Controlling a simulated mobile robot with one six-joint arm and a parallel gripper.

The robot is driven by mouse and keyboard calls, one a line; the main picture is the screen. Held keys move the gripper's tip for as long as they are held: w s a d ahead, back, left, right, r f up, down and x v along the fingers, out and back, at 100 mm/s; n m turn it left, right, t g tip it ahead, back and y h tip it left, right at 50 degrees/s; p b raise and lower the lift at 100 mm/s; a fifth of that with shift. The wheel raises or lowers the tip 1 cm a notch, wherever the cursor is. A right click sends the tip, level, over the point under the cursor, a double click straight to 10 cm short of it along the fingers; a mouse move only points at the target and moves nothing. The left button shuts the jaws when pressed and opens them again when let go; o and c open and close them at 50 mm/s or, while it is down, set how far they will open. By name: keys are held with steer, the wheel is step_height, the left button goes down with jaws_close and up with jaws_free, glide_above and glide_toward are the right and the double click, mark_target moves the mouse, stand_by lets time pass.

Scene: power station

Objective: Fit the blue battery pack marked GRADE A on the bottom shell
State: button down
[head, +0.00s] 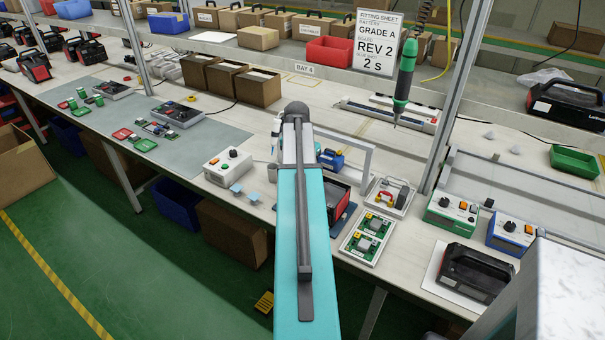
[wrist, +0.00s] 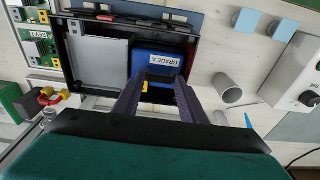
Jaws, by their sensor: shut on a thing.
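The blue battery pack (wrist: 158,62), with a white GRADE A label, shows in the wrist view between my fingers. My gripper (wrist: 162,82) is shut on it. The pack lies over or inside the right part of the black and red bottom shell (wrist: 104,91); I cannot tell whether it touches the shell's floor. A flat grey panel (wrist: 97,62) fills the shell's left part. In the head view the shell (head: 338,197) is partly hidden behind my arm, and my gripper and the held pack cannot be made out.
Green boards (head: 367,236) in a tray lie right of the shell, near a red-handled fixture (head: 388,196). A white control box (head: 228,166) and pale blue caps (head: 245,193) are left. A small blue object (head: 331,159) sits behind. The fitting sheet (head: 376,42) reads GRADE A, REV 2.

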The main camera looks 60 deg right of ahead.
steer(key=shift+f, duration=0.1)
steer(key=c, duration=1)
jaws_free()
steer(key=shift+o, duration=1.3)
steer(key=shift+w, duration=0.1)
step_height(320, 180, up, 15)
steer(key=p, duration=0.9)
steer(key=shift+f, duration=0.15)
stand_by(0.6)
